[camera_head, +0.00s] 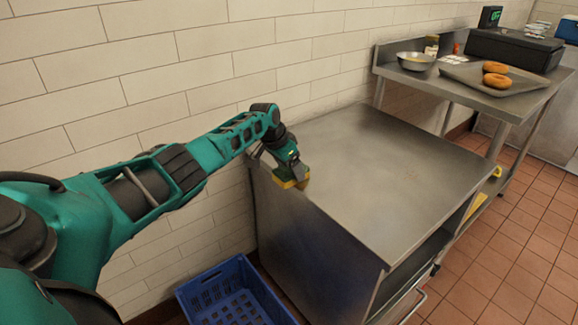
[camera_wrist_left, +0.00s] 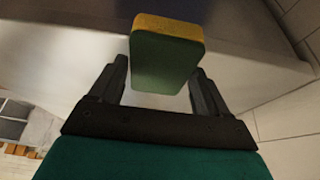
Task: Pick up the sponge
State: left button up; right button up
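The sponge (camera_head: 292,183), yellow on one face and green on the other, is at the end of my left arm, by the left edge of the steel cabinet top (camera_head: 375,180). My left gripper (camera_head: 289,172) points down at it. I cannot tell whether the sponge touches the steel top. My right gripper is not in view.
The steel top is otherwise bare. A blue crate (camera_head: 235,292) stands on the floor in front, left of the cabinet. A side table at the back right holds a metal bowl (camera_head: 416,61) and a tray (camera_head: 468,75) with bagels (camera_head: 497,80). A tiled wall runs behind.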

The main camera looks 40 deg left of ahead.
pick_arm(q)
jog(key=o, duration=0.3)
jog(key=shift+o, duration=0.2)
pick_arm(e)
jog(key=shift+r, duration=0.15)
pick_arm(q)
jog(key=shift+s+r, duration=0.15)
jog(key=shift+r, duration=0.25)
jog(key=p+v, duration=0.4)
jog(key=v, duration=0.8)
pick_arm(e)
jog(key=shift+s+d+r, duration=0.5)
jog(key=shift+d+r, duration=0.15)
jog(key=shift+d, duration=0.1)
pick_arm(q)
jog(key=shift+o, duration=0.2)
jog(key=shift+s, duration=0.1)
